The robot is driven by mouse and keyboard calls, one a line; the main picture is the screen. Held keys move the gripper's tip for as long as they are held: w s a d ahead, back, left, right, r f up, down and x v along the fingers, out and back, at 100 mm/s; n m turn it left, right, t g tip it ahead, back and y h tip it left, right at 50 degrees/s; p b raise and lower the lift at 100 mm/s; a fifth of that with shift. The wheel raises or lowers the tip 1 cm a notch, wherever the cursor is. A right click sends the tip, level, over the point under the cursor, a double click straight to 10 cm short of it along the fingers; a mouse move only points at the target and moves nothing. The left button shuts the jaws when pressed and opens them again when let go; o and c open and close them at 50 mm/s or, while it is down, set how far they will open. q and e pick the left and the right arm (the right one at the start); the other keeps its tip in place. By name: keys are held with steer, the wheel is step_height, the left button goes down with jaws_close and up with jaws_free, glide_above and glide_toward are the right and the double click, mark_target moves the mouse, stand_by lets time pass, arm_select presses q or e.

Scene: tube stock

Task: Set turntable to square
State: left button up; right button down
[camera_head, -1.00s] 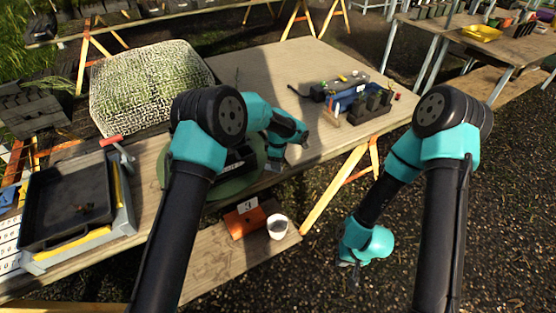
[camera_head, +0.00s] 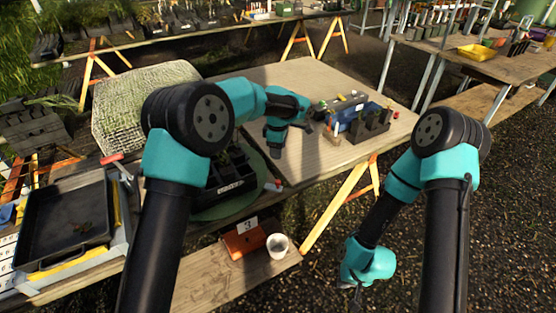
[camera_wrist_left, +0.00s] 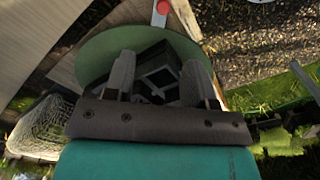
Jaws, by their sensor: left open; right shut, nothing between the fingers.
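The turntable is a round green disc (camera_head: 222,208) at the front edge of the bench, partly hidden by my left arm; it also shows in the left wrist view (camera_wrist_left: 95,57). A black tray (camera_head: 232,186) with a white label stands on it and looks turned at an angle to the bench edge. A small red-ended knob (camera_head: 275,186) is at the disc's right rim. My left gripper (camera_head: 274,152) is above the bench near the disc's far right side. In the wrist view its fingers (camera_wrist_left: 160,82) are apart, with the tray between them in sight. My right gripper (camera_head: 356,297) hangs shut and empty over the gravel.
A blue rack with black pots (camera_head: 368,122) stands on the bench to the right. A wire mesh dome (camera_head: 120,125) is behind left. A black shallow tray (camera_head: 65,225) is at left. An orange block (camera_head: 243,241) and white cup (camera_head: 278,246) sit on the lower shelf.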

arm_select(q)
step_height(320, 180, up, 2)
steer(key=shift+r, duration=0.15)
stand_by(0.4)
